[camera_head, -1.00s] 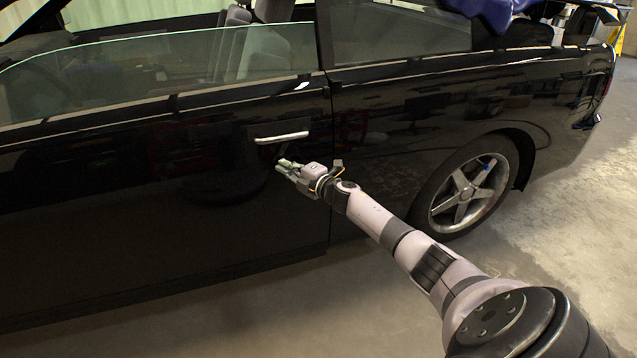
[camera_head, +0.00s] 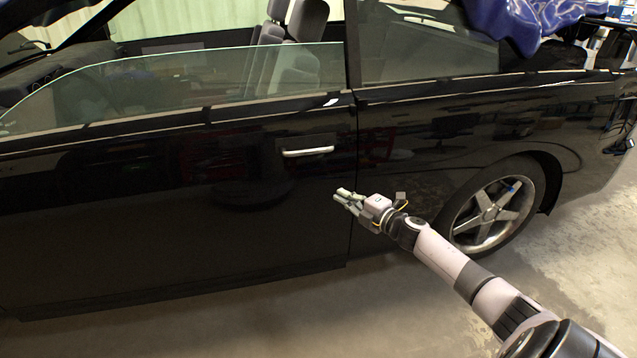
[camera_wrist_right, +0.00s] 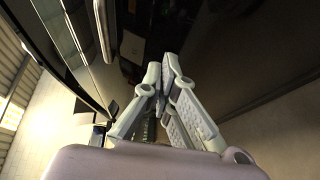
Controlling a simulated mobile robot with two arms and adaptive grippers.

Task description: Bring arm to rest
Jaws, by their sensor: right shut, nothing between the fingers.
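My right gripper (camera_head: 347,196) is in front of the black car door (camera_head: 150,220), below and a little right of the silver door handle (camera_head: 308,151). It is apart from the handle. In the right wrist view its fingers (camera_wrist_right: 167,75) are together at the tips, with nothing held. My right arm reaches in from the lower right. The door looks closed, flush with the rear panel at the seam. My left gripper is not in view.
The black car (camera_head: 440,130) fills most of the view, with its rear wheel (camera_head: 492,215) to the right of my gripper. A blue cloth (camera_head: 530,20) lies over the rear of the car. The concrete floor (camera_head: 585,260) is clear at the right.

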